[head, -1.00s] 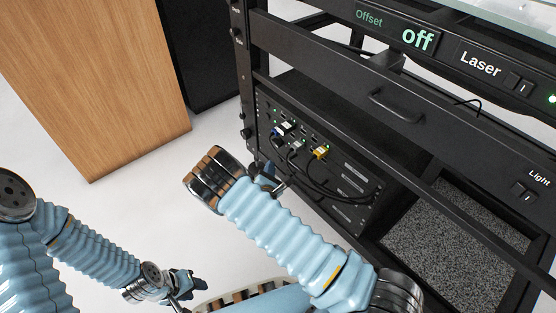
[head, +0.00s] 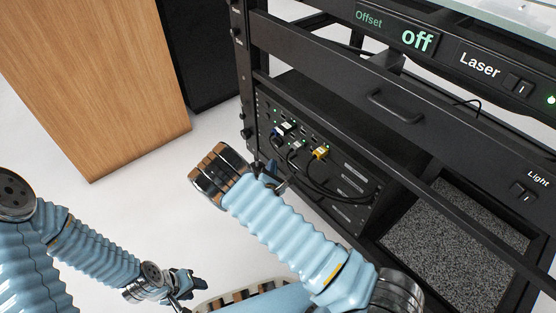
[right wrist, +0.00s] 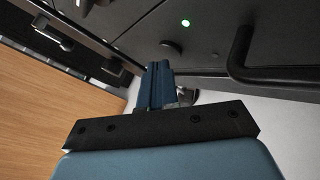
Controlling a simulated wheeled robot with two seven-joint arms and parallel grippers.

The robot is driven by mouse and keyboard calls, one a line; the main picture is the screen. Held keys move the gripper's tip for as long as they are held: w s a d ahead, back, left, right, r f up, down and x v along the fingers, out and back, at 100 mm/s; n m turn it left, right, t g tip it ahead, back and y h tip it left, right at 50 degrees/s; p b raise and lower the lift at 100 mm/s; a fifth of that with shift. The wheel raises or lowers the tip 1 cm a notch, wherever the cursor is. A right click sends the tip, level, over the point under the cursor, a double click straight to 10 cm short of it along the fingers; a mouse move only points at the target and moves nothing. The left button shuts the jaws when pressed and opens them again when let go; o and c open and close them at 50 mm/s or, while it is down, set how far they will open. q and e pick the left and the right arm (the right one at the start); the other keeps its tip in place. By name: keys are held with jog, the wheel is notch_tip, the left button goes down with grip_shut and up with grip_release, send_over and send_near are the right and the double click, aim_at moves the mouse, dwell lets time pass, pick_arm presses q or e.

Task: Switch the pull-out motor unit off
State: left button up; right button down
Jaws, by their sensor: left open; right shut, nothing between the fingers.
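The black rack panel with a green light (right wrist: 185,22), a round dark knob (right wrist: 171,46) and a black handle (right wrist: 240,50) fills the top of the right wrist view. I cannot tell for certain which unit is the motor unit or where its switch is. My right gripper (right wrist: 158,72) is shut and empty, its blue fingers pointing toward the panel, just below the knob; contact cannot be told. In the head view my right gripper (head: 268,174) is beside the cabled panel (head: 350,174), partly hidden by my wrist. My left gripper (head: 186,292) is open, low and away from the rack.
Blue, white and yellow plugs (head: 320,153) with black cables stick out of the cabled panel. Above it is a drawer front with a handle (head: 396,106). Laser (head: 519,86) and Light (head: 525,192) switches are at right. A wooden cabinet (head: 90,85) stands left; floor between is clear.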

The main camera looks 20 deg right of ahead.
jog(key=shift+w+d+r, duration=0.1)
jog(key=shift+w+d, duration=0.05)
jog(key=shift+d, duration=0.6)
dwell(0.5)
jog(key=shift+a, duration=0.1)
jog(key=shift+s+a, duration=0.4)
jog(key=shift+a, duration=0.3)
jog(key=s+a, duration=0.2)
jog(key=a, duration=0.4)
jog(key=shift+p, duration=0.3)
